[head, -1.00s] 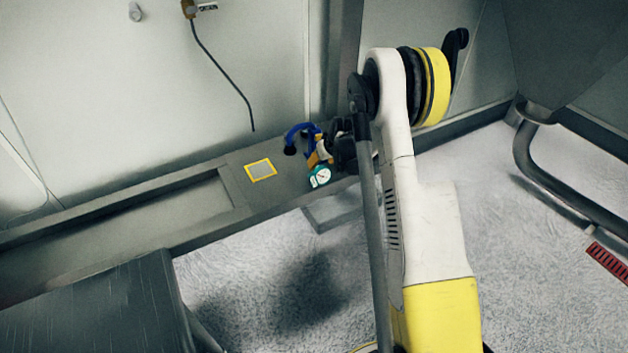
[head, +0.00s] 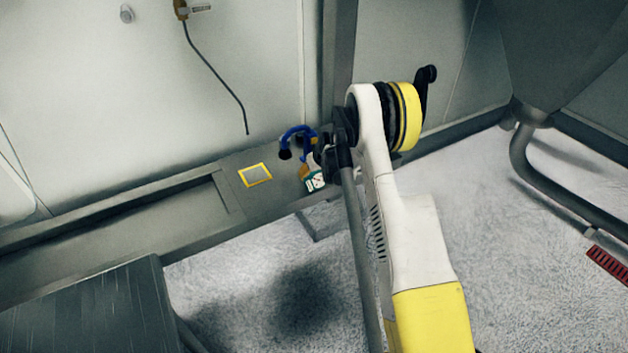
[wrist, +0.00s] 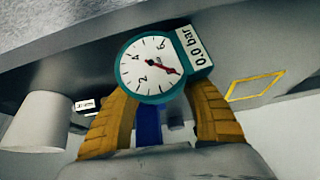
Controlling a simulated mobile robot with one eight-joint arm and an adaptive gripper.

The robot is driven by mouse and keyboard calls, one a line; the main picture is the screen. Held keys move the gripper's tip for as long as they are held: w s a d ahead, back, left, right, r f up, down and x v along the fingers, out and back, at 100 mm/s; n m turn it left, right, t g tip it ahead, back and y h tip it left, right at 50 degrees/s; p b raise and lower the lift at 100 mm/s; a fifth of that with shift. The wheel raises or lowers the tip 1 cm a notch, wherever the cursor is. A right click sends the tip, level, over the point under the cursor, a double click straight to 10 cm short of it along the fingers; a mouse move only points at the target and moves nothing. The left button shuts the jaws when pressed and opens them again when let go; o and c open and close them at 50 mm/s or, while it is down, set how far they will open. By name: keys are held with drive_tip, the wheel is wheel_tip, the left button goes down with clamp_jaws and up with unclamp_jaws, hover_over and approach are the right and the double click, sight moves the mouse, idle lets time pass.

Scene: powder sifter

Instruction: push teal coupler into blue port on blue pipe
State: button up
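The teal coupler (head: 315,182) carries a round white dial gauge and a display reading 0.0 bar. In the wrist view the teal coupler (wrist: 123,72) sits at the tips of my gripper's two orange fingers, which appear closed on its sides. My gripper (head: 306,172) is small and partly hidden by my wrist in the head view. The blue pipe (head: 294,131) arches up just behind and left of it, with a black end. A blue part (wrist: 148,125) shows between my fingers in the wrist view. The blue port and any contact with the coupler cannot be made out.
A dark metal surface (head: 90,310) is at the lower left.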

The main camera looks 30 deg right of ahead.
clamp_jaws()
drive_tip(key=shift+r, duration=0.1)
drive_tip(key=shift+r+p, duration=1.35)
drive_tip(key=shift+r, duration=1.55)
